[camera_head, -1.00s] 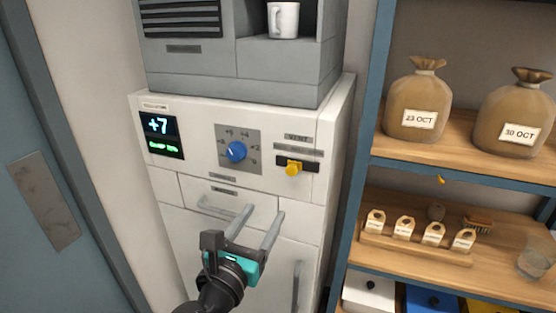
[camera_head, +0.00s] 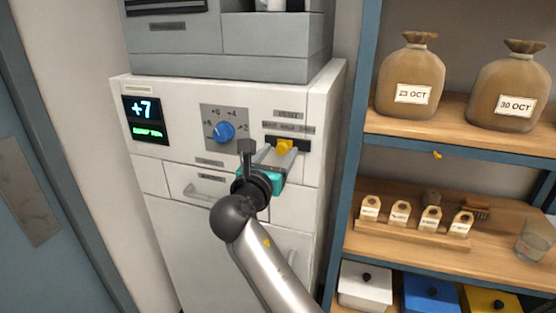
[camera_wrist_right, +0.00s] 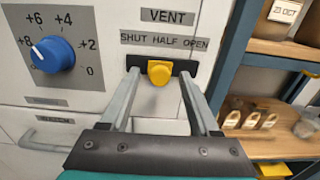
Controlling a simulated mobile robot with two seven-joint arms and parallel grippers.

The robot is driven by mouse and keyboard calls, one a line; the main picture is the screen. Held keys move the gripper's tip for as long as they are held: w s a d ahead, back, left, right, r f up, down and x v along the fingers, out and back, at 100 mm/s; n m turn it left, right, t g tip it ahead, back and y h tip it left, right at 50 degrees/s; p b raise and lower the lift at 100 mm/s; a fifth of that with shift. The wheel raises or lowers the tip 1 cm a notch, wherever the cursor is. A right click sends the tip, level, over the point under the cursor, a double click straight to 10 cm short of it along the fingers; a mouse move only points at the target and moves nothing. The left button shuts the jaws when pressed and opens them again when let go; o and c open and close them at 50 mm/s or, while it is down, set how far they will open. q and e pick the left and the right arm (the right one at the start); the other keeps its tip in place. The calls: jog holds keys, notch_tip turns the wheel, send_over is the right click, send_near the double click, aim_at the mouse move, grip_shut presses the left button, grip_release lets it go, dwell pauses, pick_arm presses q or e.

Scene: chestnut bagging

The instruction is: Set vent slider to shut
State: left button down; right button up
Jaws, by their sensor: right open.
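The vent slider is a yellow knob (camera_head: 284,146) in a short black horizontal slot on the white cabinet front. In the right wrist view the knob (camera_wrist_right: 159,73) sits near the slot's middle, below the word HALF; SHUT is to its left and OPEN to its right. My right gripper (camera_head: 278,152) is open in front of the slot. Its two fingers are spread on either side of the knob, with a gap on both sides in the wrist view. Whether the fingertips touch the panel is unclear. My left gripper is not in view.
A blue dial (camera_head: 220,132) and a display (camera_head: 145,119) reading +7 are left of the slot. A drawer handle (camera_head: 205,194) juts out below. A blue-framed shelf (camera_head: 357,130) with sacks and tags stands to the right.

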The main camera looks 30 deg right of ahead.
jog(key=shift+d, duration=0.1)
grip_shut()
dwell(0.6)
dwell(0.9)
